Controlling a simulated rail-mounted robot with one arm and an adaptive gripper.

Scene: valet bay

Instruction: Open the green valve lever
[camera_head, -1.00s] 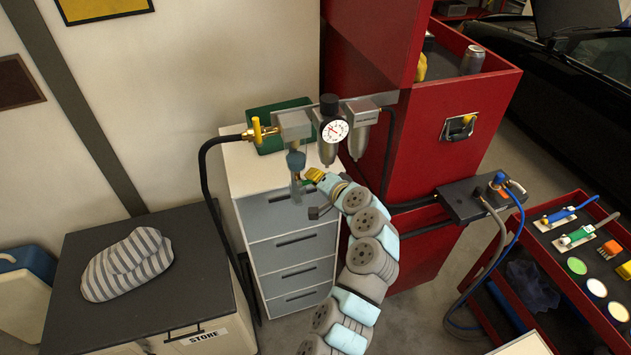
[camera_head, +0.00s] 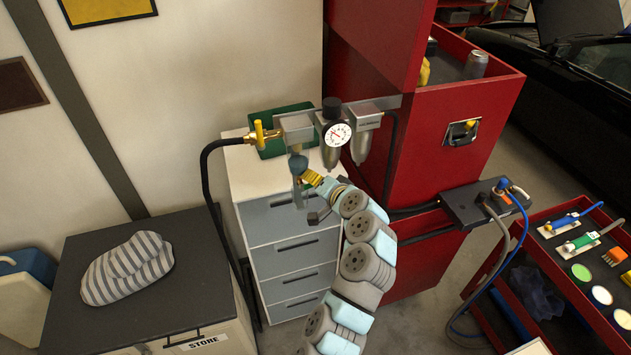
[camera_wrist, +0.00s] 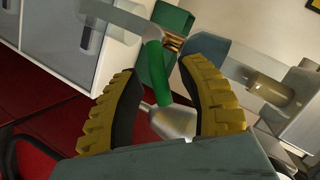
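The green valve lever (camera_wrist: 156,74) shows in the wrist view as a green sleeve on a thin metal part, with a pale, flared metal piece below it. My gripper (camera_wrist: 161,66) has its two yellow ribbed fingers apart, one on each side of the lever, with gaps visible. In the head view my gripper (camera_head: 313,179) is just below the blue-grey bowl (camera_head: 298,164) of the left filter unit. The lever is mostly hidden there by my fingers and wrist. I cannot tell whether either finger touches the lever.
A pressure gauge (camera_head: 337,133) and filter bowls hang right of my gripper. A yellow valve handle (camera_head: 263,132) and black hose (camera_head: 203,171) are left. Behind stands a grey drawer cabinet (camera_head: 297,252) with a green case (camera_head: 267,111); a red cabinet (camera_head: 440,170) stands right.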

